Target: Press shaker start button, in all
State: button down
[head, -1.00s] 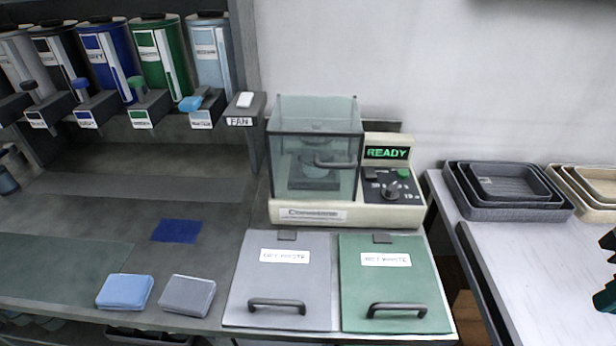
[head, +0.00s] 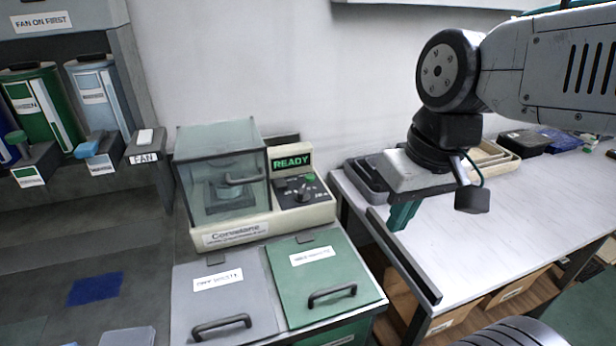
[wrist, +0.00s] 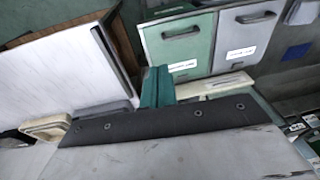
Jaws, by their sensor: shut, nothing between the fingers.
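The shaker (head: 262,228) is a cream machine with a clear box on its left and a control panel on its right. Its display (head: 291,162) reads READY in green. A green button (head: 309,178) sits on the panel below the display, beside a dark knob (head: 304,194). The clear box (head: 222,172) has its handled front closed over a dark device inside. My gripper (head: 398,218) points down to the right of the shaker, apart from it, near the white bench's left edge. Its teal fingers also show in the wrist view (wrist: 156,86), shut and empty.
Grey-lidded (head: 222,300) and green-lidded (head: 322,280) waste bins stand in front of the shaker. Dispensers (head: 100,95) and a FAN switch (head: 146,148) are at left. Grey trays (head: 366,175) lie behind my gripper on the white bench (head: 510,215). A gap separates the benches.

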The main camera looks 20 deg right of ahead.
jog(key=w+a+t+y, duration=0.1)
jog(key=w+a+y, duration=0.2)
jog(key=w, duration=0.6)
jog(key=m+t+y, duration=0.1)
jog(key=m+t, duration=0.1)
jog(key=t, duration=0.3)
send_over(313, 178)
notch_tip(313, 178, down, 2)
jog(key=shift+w+f, duration=0.1)
jog(key=shift+f, duration=0.15)
jog(key=shift+f, duration=4.4)
jog(key=shift+f, duration=0.15)
jog(key=shift+f, duration=0.25)
